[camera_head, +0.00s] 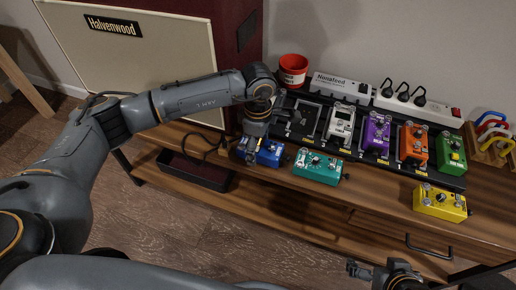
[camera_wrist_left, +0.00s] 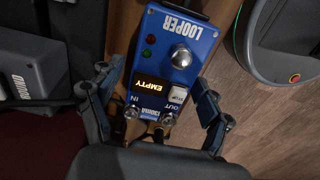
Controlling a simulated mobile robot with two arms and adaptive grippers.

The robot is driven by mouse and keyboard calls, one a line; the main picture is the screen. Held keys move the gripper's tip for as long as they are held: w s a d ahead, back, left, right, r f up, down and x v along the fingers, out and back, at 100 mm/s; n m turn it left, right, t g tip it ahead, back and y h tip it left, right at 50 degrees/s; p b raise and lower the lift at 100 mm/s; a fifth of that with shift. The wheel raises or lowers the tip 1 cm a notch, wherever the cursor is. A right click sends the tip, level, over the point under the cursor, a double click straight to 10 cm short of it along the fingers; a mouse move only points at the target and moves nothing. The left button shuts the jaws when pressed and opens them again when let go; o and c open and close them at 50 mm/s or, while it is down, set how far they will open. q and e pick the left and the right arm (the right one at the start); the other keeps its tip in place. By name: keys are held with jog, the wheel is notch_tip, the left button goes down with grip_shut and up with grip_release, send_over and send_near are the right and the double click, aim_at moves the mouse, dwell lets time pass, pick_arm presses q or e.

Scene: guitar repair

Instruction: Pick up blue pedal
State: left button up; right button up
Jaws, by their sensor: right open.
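The blue pedal (camera_head: 268,152) sits at the front edge of the wooden bench, left of a teal pedal. In the left wrist view the blue looper pedal (camera_wrist_left: 172,60) shows its knob, lit "EMPTY" display and white switch. My left gripper (camera_head: 246,150) is over its left end. In the wrist view the spread fingers of my left gripper (camera_wrist_left: 158,88) lie on either side of the pedal, very close to its sides; whether they press on it is unclear. My right gripper (camera_head: 365,272) is open and empty at the bottom, in front of the bench.
The teal pedal (camera_head: 317,167) stands just right of the blue one, and a yellow pedal (camera_head: 440,203) further right. Behind is a black pedalboard (camera_head: 372,158) with several pedals. A red cup (camera_head: 292,72) and an amplifier (camera_head: 140,60) stand at the back.

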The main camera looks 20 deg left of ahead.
pick_arm(q)
jog(key=c, duration=1.1)
jog(key=shift+c, duration=0.2)
jog(key=shift+r, duration=0.2)
